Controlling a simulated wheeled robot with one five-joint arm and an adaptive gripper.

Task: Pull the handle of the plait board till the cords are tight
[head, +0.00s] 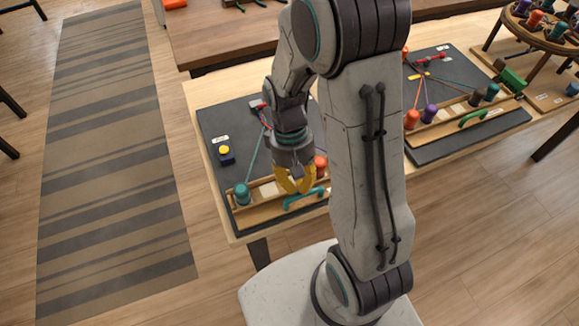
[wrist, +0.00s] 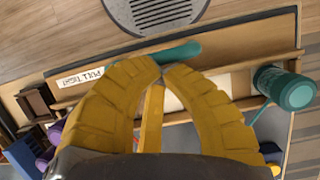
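The near plait board (head: 216,122) is a dark panel on the light table, with a wooden strip along its front. Its teal handle (head: 304,198) is on that front strip and crosses the top middle of the wrist view (wrist: 183,52). My gripper (head: 297,190) has yellow fingers over the front strip, at the handle. In the wrist view the fingertips (wrist: 161,67) nearly meet, right against the near side of the handle; whether they touch it I cannot tell. A teal spool (head: 242,194) and an orange spool (head: 320,162) stand by the strip. A teal cord (head: 254,152) looks straight. My arm hides the board's right part.
A "PULL TIGHT" label (wrist: 80,77) is left of the handle in the wrist view. A blue block with a yellow top (head: 226,155) sits on the board's left. A second board (head: 455,62) with a green handle (head: 473,118) lies to the right. The floor in front is clear.

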